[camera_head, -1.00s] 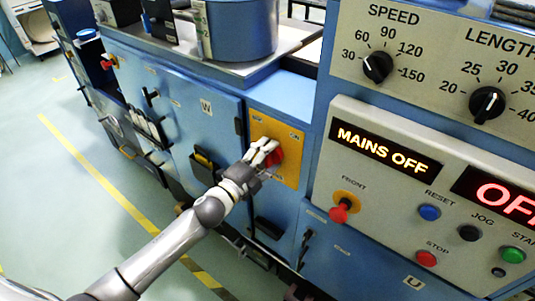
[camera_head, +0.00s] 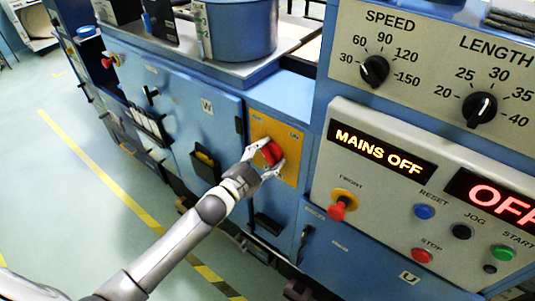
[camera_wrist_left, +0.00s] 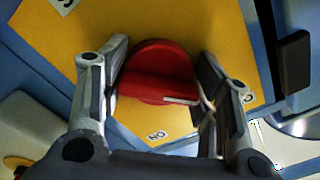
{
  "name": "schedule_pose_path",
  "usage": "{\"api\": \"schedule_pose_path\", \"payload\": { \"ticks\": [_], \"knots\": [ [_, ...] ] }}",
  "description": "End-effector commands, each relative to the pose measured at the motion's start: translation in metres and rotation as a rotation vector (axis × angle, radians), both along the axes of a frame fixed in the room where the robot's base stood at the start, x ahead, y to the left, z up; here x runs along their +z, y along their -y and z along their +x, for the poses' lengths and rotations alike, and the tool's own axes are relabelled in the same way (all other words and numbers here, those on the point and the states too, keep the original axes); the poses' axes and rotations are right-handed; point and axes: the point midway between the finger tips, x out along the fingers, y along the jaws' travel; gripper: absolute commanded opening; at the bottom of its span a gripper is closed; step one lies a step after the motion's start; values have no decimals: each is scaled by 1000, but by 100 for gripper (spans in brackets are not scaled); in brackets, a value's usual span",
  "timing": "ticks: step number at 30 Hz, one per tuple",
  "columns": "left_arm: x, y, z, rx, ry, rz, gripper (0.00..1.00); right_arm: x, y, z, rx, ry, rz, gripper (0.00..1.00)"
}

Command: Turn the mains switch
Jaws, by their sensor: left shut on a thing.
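The mains switch is a round red knob (camera_head: 271,153) with a raised grip bar, on a yellow plate (camera_head: 290,172) on the blue machine front. In the left wrist view the red knob (camera_wrist_left: 158,70) sits between the fingers, and its bar runs nearly level across the picture, with a white mark towards the right end. My left gripper (camera_head: 267,158) is shut on the knob, one finger on each side; it also shows in the left wrist view (camera_wrist_left: 161,85). The display (camera_head: 379,150) reads MAINS OFF. My right gripper is not in view.
Right of the switch is a sloping control panel with a red front knob (camera_head: 338,209) and blue (camera_head: 424,212), black, green and red buttons. Speed (camera_head: 374,71) and length dials sit above it. Floor is open at left.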

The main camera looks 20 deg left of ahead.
Motion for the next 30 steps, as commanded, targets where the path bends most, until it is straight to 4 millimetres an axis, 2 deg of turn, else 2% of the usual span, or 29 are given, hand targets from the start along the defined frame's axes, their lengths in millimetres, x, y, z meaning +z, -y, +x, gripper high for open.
{"api": "schedule_pose_path", "payload": {
  "ticks": [14,15,20,30],
  "knots": [
    [-2,-1,0,1,-10,-15,33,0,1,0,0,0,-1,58],
    [-2,-1,0,1,-10,-15,58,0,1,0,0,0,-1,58],
    [-2,0,0,1,-9,-14,78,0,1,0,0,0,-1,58],
    [-1,0,-1,0,-6,-14,79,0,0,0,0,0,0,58]
  ]
}}
